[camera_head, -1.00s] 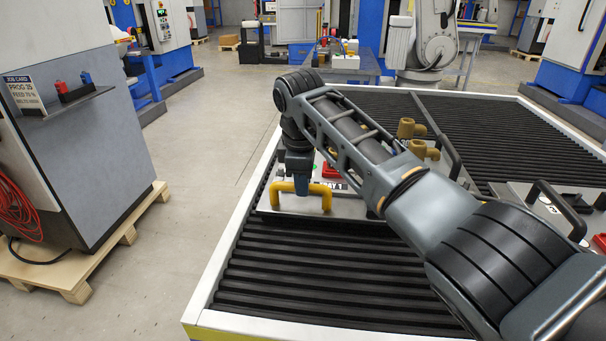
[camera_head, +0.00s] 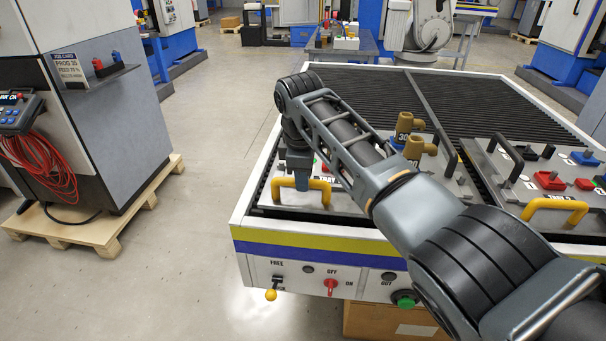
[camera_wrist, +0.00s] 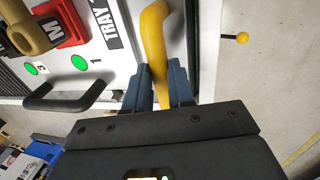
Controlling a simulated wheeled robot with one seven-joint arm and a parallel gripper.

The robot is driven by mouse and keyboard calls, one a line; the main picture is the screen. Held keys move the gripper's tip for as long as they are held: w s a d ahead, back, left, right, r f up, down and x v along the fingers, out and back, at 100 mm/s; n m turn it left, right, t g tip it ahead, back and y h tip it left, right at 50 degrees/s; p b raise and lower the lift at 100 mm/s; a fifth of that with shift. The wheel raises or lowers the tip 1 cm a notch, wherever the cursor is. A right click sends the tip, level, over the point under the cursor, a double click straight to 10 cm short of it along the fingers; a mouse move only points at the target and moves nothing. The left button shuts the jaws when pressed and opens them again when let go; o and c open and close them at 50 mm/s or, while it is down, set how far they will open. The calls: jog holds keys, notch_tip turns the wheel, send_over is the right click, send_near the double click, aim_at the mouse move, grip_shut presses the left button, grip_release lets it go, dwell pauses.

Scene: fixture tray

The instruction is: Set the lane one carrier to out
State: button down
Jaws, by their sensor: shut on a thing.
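The lane one carrier is a light grey plate (camera_head: 347,201) marked TRAY, lying on the black ribbed bed near its front edge, partly hidden by my arm. Its yellow front handle (camera_head: 274,191) stands over the table's front rim. My gripper (camera_head: 301,185) is shut on this handle from above. In the wrist view the two dark blue fingers of my gripper (camera_wrist: 161,78) close on the yellow handle (camera_wrist: 153,28) from both sides. The plate (camera_wrist: 118,76) shows there with green dots, a red block and a brass part.
A second carrier (camera_head: 510,197) with its own yellow handle (camera_head: 556,204) lies at right. The front panel bears a yellow-knobbed lever (camera_head: 271,295) below FREE, a red switch (camera_head: 330,286) and a green button (camera_head: 404,299). Bare floor (camera_head: 190,235) lies left of the table.

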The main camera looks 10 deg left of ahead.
jog(key=shift+s+f, duration=0.1)
jog(key=shift+s, duration=0.15)
jog(key=c, duration=1)
grip_release()
jog(key=shift+s, duration=0.1)
jog(key=shift+o, duration=0.2)
jog(key=shift+r, duration=0.4)
notch_tip(320, 180, up, 7)
jog(key=s, duration=0.1)
jog(key=shift+s+b, duration=0.2)
jog(key=shift+b, duration=0.15)
